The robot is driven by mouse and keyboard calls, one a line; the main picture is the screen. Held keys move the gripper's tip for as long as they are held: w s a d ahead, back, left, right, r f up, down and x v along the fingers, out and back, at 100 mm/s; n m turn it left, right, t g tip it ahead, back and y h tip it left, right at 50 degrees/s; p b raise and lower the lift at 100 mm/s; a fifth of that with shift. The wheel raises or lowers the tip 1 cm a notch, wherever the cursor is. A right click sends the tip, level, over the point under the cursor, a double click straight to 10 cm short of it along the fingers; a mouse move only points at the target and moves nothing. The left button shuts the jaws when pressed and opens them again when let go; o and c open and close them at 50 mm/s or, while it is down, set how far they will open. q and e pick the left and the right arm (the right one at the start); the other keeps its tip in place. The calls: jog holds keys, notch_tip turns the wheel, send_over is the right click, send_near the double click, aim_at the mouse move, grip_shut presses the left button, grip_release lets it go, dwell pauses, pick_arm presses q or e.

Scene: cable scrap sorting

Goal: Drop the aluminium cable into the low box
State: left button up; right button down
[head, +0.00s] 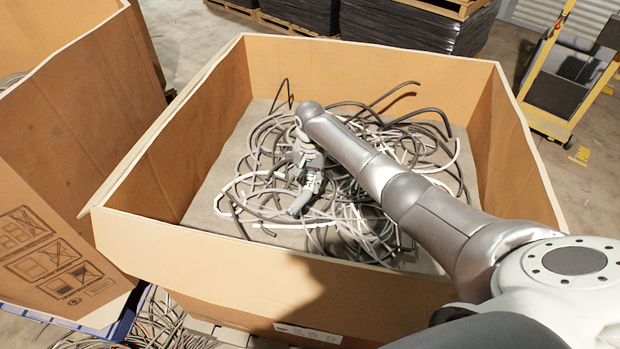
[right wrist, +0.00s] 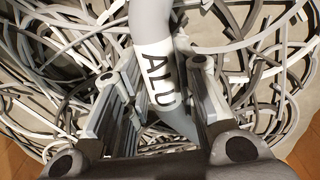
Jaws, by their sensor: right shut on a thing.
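The aluminium cable (right wrist: 158,75) is a thick grey piece with a white label reading ALU. My right gripper (head: 308,182) is shut on it, and in the right wrist view the cable lies between the fingers of that gripper (right wrist: 150,95). In the head view a grey end of the cable (head: 299,204) sticks out below the fingers. The gripper is inside the outline of the open cardboard box (head: 200,253), over its cable heap; its exact height above the heap is hard to tell. My left gripper is not in view.
A tangled heap of grey, white and dark cables (head: 375,225) covers the middle of the box floor. Another cardboard box (head: 70,120) with higher walls stands at the left. A yellow cart (head: 560,90) stands behind at the right. Loose cables lie on the floor at lower left.

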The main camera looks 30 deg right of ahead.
aim_at(310, 180)
jog(key=shift+f, duration=0.25)
jog(key=c, duration=1.2)
grip_release()
jog(key=shift+o, duration=0.2)
jog(key=shift+r, duration=0.1)
jog(key=shift+r, duration=0.35)
notch_tip(310, 180, up, 12)
jog(key=shift+r, duration=0.2)
